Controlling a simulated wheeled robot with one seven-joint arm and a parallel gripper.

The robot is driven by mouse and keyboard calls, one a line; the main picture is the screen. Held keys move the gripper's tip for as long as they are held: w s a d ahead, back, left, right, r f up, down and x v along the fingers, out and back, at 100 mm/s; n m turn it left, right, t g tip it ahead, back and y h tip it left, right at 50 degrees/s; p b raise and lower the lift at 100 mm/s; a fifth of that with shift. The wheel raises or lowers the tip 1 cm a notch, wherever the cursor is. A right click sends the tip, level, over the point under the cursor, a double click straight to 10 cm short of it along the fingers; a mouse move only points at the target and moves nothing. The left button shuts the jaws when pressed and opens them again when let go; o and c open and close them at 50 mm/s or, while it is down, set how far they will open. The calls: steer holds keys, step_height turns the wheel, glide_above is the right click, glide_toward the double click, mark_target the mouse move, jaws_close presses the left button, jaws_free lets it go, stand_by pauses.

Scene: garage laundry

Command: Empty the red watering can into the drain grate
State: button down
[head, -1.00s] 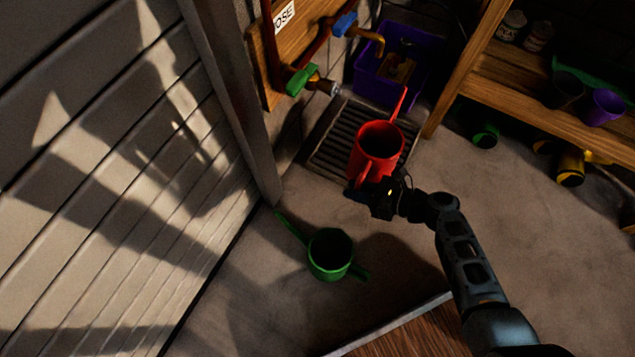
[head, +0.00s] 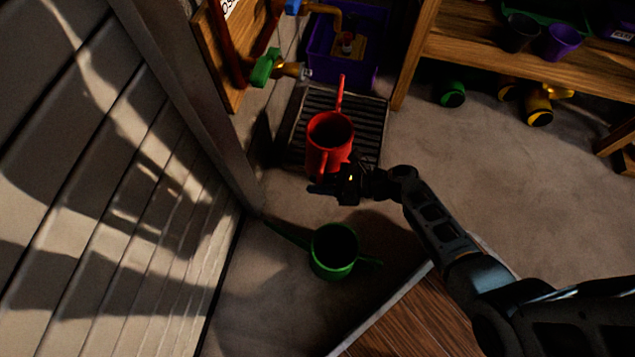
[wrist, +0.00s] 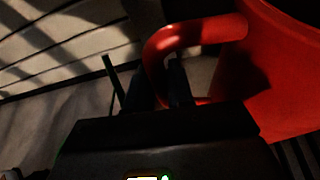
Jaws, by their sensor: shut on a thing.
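The red watering can (head: 330,131) is in the head view, held over the near part of the drain grate (head: 369,128). Its spout points away from me, toward the back. The can looks upright or nearly so, and its inside is dark, so I cannot tell what it holds. My gripper (head: 330,185) is at the can's near side, shut on its handle. In the wrist view, the red handle loop (wrist: 200,35) passes by my gripper's fingers (wrist: 150,85), with the can body (wrist: 270,75) to the right. The can hides part of the grate.
A green watering can (head: 334,250) stands on the floor nearer to me. A panelled wall (head: 110,200) bounds the left, a wooden shelf (head: 480,55) the right.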

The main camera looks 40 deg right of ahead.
mark_target(321, 175)
steer(key=r+m+p, duration=0.1)
steer(key=r, duration=0.1)
steer(key=r+m+g+y+p, duration=0.1)
steer(key=r+m+p, duration=0.1)
steer(key=shift+s+a+r+y, duration=0.1)
steer(key=shift+a+r+y, duration=0.1)
steer(key=shift+r+y, duration=0.15)
steer(key=shift+w+d+r, duration=0.1)
steer(key=shift+w+d, duration=0.1)
steer(key=shift+d, duration=0.05)
steer(key=shift+w+d+r+m+g+y+b, duration=0.2)
steer(key=shift+w+d+r+m+y+b, duration=0.15)
steer(key=shift+w+d+r+m+y, duration=0.35)
steer(key=shift+w+d+r+m+g+y+b, duration=0.25)
steer(key=shift+w+d+r+m, duration=0.2)
steer(key=shift+d+r+m, duration=0.45)
steer(key=shift+w+d+r, duration=0.2)
steer(key=shift+r, duration=0.1)
steer(key=w+d+r+m+y+p, duration=0.1)
steer(key=w+d+r+m+y, duration=0.1)
steer(key=w+d+r, duration=0.3)
steer(key=shift+d+m, duration=0.8)
steer(key=shift+m, duration=0.1)
steer(key=shift+w, duration=0.1)
